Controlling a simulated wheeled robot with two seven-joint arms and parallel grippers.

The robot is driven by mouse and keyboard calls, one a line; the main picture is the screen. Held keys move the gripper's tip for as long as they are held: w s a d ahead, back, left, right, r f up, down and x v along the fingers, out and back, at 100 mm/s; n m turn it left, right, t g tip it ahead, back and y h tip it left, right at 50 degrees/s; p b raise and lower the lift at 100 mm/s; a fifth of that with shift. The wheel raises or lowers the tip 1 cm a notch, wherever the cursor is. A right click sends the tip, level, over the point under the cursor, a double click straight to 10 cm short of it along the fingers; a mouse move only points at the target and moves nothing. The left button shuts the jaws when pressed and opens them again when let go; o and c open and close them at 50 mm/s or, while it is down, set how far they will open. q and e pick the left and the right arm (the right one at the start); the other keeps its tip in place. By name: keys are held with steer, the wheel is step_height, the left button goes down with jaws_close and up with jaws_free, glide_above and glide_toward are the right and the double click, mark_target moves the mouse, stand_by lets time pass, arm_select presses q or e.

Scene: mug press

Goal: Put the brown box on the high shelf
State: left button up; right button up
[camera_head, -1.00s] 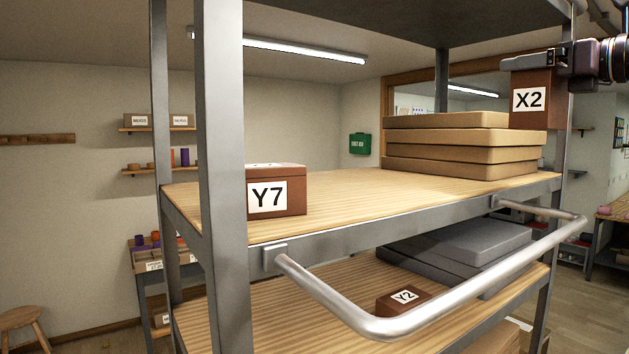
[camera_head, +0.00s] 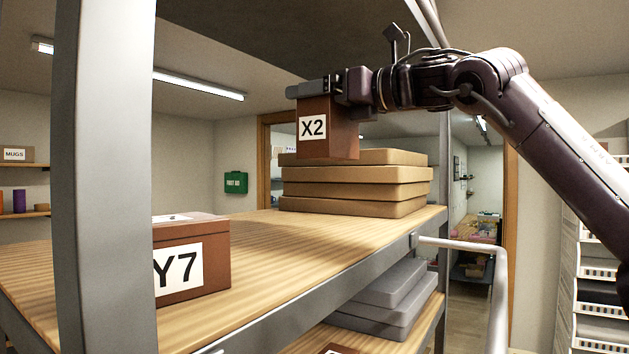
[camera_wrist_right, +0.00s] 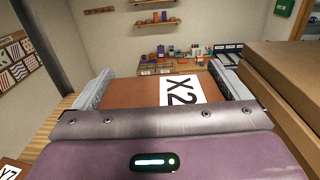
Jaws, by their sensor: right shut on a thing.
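My right gripper (camera_head: 318,86) comes in from the right in the head view and is shut on the brown box marked X2 (camera_head: 342,132). It grips the box near its top and holds it upright, level with the upper part of the cardboard stack. In the right wrist view the box (camera_wrist_right: 135,92) sits between both fingers. The high shelf's wooden board (camera_head: 270,245) lies lower than the box. I cannot tell how far the box is from the stack. My left gripper is not in view.
Flat cardboard boxes (camera_head: 355,190) are stacked at the shelf's far end. A brown box marked Y7 (camera_head: 215,268) stands at the near left. Bare board lies between them. A grey post (camera_head: 105,180) and a handrail (camera_head: 499,290) flank the shelf. Grey boxes (camera_head: 385,310) lie below.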

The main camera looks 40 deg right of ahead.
mark_target(321, 152)
steer(key=f, duration=0.7)
steer(key=shift+w+f, duration=0.25)
steer(key=shift+f, duration=0.15)
steer(key=shift+s+f, duration=0.1)
steer(key=shift+f, duration=0.55)
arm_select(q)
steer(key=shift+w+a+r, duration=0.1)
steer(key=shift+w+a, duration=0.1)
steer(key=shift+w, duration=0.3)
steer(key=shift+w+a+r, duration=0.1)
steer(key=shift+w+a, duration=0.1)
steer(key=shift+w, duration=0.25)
arm_select(e)
step_height(321, 152, down, 3)
steer(key=shift+f, duration=0.15)
steer(key=o, duration=0.7)
steer(key=shift+f, duration=0.15)
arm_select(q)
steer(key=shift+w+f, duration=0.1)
arm_select(e)
steer(key=shift+o, duration=0.5)
steer(key=shift+a, duration=0.1)
